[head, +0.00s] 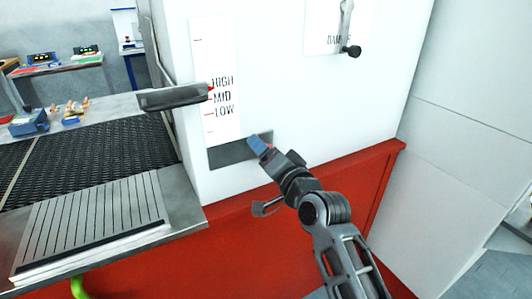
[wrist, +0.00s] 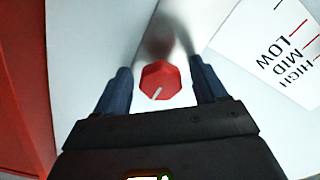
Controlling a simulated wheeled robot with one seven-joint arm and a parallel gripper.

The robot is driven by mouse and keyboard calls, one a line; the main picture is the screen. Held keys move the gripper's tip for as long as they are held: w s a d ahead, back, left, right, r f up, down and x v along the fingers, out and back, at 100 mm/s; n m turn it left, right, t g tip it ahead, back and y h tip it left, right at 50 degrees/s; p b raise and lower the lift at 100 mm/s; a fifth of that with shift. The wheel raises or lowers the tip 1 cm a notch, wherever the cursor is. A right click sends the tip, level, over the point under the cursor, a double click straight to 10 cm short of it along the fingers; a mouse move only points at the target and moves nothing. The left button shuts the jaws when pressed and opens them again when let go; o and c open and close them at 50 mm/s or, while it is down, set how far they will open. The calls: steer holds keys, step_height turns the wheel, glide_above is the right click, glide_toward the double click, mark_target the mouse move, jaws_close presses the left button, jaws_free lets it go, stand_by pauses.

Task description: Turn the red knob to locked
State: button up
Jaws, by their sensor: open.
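The red knob (wrist: 159,82) shows between the two fingers of my gripper (wrist: 160,72) in the wrist view. It is faceted, with a white pointer line running toward its lower left in that view. The fingers are apart on either side of it, with a visible gap on each side. In the head view my gripper (head: 259,146) is in front of the dark metal plate (head: 227,156) low on the white cabinet, and it covers the knob there. No locked mark can be read in either view.
A scale panel (head: 205,125) marked HIGH, MID and LOW is above the plate, with a grey lever (head: 175,98) beside it. Another lever (head: 347,28) is at upper right. The mesh belt (head: 95,155) is left, and a red base (head: 225,240) is below.

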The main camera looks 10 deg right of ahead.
steer(key=b+v, duration=0.1)
steer(key=v, duration=0.6)
steer(key=shift+s, duration=0.4)
steer(key=shift+d, duration=0.15)
steer(key=s+d+f+n+h, duration=0.15)
steer(key=s+f, duration=0.25)
steer(key=s, duration=0.4)
steer(key=s+d+f+g+h, duration=0.15)
steer(key=s+f, duration=0.25)
steer(key=s, duration=0.5)
steer(key=s+d+f+n+h, duration=0.1)
steer(key=s+d+f, duration=0.2)
steer(key=s+f, duration=0.35)
steer(key=s+r+n, duration=0.2)
steer(key=s+r, duration=0.1)
steer(key=s, duration=0.8)
steer(key=s+d+r+n+g+h, duration=0.1)
steer(key=s+r, duration=0.3)
steer(key=s, duration=0.8)
steer(key=shift+d+r+n, duration=0.25)
steer(key=shift+r+n, duration=0.1)
steer(key=shift+n, duration=0.5)
